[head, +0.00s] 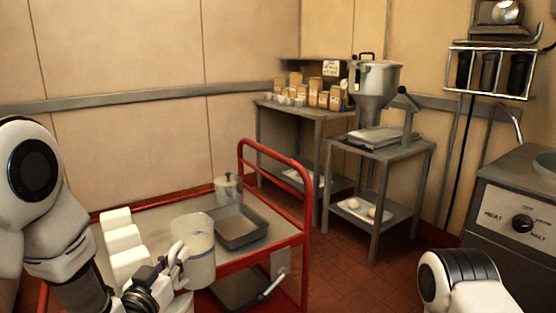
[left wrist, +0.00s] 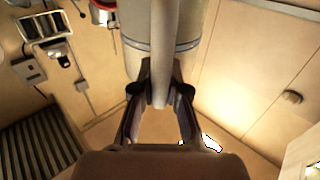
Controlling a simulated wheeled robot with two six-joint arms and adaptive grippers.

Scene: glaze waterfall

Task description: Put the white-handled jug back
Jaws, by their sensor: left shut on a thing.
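The clear jug (head: 199,246) with a white handle stands upright at the near edge of the red cart in the head view. My left gripper (head: 172,268) is beside it, on its left, shut on the handle. In the left wrist view the pale handle (left wrist: 164,45) runs between the two fingers (left wrist: 160,100), with the jug body (left wrist: 190,25) behind it. Whether the jug's base touches anything is unclear. My right forearm shows at the lower right, but its gripper is out of the frame.
The red cart (head: 273,245) holds a grey tray (head: 241,228), a lidded metal pot (head: 228,187) and white blocks (head: 122,239). A hopper machine (head: 374,85) stands on a metal table beyond. A melter (head: 520,215) is at the right. Red floor lies between.

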